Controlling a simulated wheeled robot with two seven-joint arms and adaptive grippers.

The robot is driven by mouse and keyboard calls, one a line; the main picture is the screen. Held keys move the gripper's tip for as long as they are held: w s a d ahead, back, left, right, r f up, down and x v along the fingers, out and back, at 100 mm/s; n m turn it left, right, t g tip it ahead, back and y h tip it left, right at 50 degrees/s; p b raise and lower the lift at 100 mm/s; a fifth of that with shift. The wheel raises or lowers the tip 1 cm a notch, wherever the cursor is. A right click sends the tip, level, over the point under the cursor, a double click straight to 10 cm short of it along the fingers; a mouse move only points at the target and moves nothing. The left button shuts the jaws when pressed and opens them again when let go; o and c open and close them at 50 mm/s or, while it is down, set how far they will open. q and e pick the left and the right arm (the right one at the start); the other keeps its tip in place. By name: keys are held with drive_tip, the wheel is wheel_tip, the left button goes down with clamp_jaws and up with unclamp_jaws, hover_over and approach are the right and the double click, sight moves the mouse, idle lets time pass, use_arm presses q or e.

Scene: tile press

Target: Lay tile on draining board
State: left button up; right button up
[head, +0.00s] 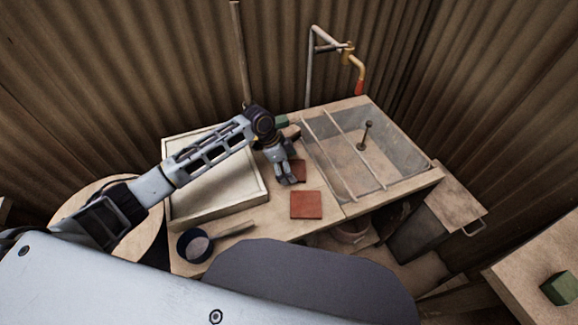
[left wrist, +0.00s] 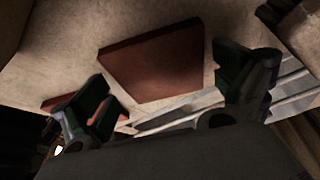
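Two flat red-brown tiles lie on the wooden counter left of the sink. The nearer tile (head: 306,205) is fully visible in the head view; the farther tile (head: 300,171) is partly hidden behind my left gripper (head: 287,180). In the left wrist view, a large tile (left wrist: 152,62) lies beyond the spread fingers of my left gripper (left wrist: 172,98), with nothing held between them. Another tile (left wrist: 60,100) shows partly behind the left finger. A pale, rimmed board (head: 215,205), possibly the draining board, lies empty under my left forearm. My right gripper is out of view.
A sink (head: 395,157) with rails across it is right of the tiles, with a tap (head: 348,58) behind. A dark round pan (head: 195,246) sits at the front left. A green block (head: 559,288) is on the right-hand table.

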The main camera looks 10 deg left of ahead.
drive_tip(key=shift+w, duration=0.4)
use_arm(q)
drive_tip(key=shift+r, duration=0.1)
drive_tip(key=shift+a+r, duration=0.15)
drive_tip(key=shift+r, duration=0.3)
drive_tip(key=v, duration=0.4)
drive_tip(key=shift+a+r, duration=0.1)
drive_tip(key=shift+r, duration=0.1)
drive_tip(key=p+v, duration=0.1)
drive_tip(key=v, duration=0.5)
drive_tip(key=shift+r, duration=0.3)
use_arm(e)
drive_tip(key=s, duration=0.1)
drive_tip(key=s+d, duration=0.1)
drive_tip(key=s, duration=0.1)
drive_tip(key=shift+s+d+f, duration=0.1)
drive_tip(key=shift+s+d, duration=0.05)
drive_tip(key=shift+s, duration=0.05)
use_arm(q)
drive_tip(key=shift+a, duration=0.1)
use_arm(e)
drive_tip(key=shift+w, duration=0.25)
